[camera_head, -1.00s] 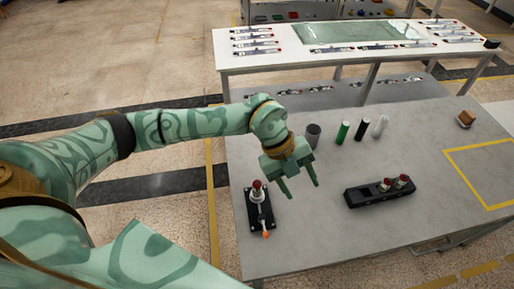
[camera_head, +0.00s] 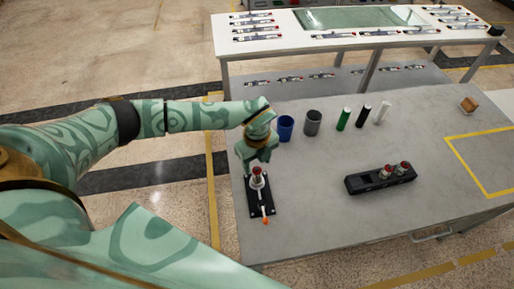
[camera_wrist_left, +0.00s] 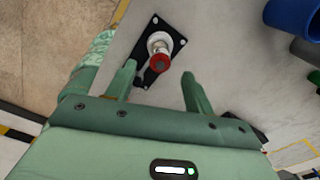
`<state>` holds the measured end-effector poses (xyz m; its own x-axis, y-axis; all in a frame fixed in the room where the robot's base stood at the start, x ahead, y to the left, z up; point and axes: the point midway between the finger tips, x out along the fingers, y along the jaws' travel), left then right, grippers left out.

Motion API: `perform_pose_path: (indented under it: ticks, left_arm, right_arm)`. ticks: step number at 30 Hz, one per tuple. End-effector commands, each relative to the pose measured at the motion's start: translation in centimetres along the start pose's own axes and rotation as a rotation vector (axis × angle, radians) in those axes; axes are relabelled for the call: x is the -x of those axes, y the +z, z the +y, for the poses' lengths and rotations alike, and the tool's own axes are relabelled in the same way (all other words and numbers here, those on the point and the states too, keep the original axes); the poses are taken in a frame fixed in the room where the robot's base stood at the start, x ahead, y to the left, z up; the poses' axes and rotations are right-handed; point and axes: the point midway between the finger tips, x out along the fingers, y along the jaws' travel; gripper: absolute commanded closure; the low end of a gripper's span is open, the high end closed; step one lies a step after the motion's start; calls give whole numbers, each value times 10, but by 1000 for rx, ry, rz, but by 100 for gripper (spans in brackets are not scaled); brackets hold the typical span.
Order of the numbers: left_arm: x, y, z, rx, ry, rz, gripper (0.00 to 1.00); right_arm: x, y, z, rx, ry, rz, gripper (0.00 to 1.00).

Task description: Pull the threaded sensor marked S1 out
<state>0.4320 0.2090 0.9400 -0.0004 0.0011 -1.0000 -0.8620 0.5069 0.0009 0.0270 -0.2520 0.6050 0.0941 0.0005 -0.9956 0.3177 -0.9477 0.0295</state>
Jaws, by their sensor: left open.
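A red-topped sensor (camera_head: 256,172) stands upright in a pale collar on a black base plate (camera_head: 261,208) at the left side of the grey table. No S1 marking can be read on it. It also shows in the left wrist view (camera_wrist_left: 160,60), just beyond the fingertips. My left gripper (camera_head: 257,162) is open and empty above and behind the sensor, pointing down. In the left wrist view its fingers (camera_wrist_left: 159,72) are spread to either side of the red top, and I see no contact.
A blue cup (camera_head: 285,128), grey cup (camera_head: 312,123) and green, black and white cylinders (camera_head: 362,117) stand behind in a row. An orange-tipped lever (camera_head: 265,216) lies on the base plate's front. The table between plate and rack is clear. Yellow tape marks the right side.

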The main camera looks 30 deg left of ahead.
Motion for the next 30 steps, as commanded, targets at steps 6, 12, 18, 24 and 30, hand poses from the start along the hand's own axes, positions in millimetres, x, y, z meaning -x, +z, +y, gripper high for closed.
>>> perform_pose_path:
  ticks: [6,12,18,24,30]
  left_arm:
    - [-37,0,0,0,1,1,47]
    - [-47,0,0,-1,-1,1,47]
    - [-47,0,0,-1,-1,1,47]
    - [-47,0,0,-1,-1,1,92]
    - [-47,0,0,0,-1,1,100]
  right_arm:
    - [-8,2,-1,-1,-1,-3,64]
    - [-9,2,-1,-1,-1,-3,64]
    - [-9,2,-1,-1,-1,-3,64]
    - [-9,2,0,-1,-1,-3,64]
    - [-9,2,0,-1,-1,-3,64]
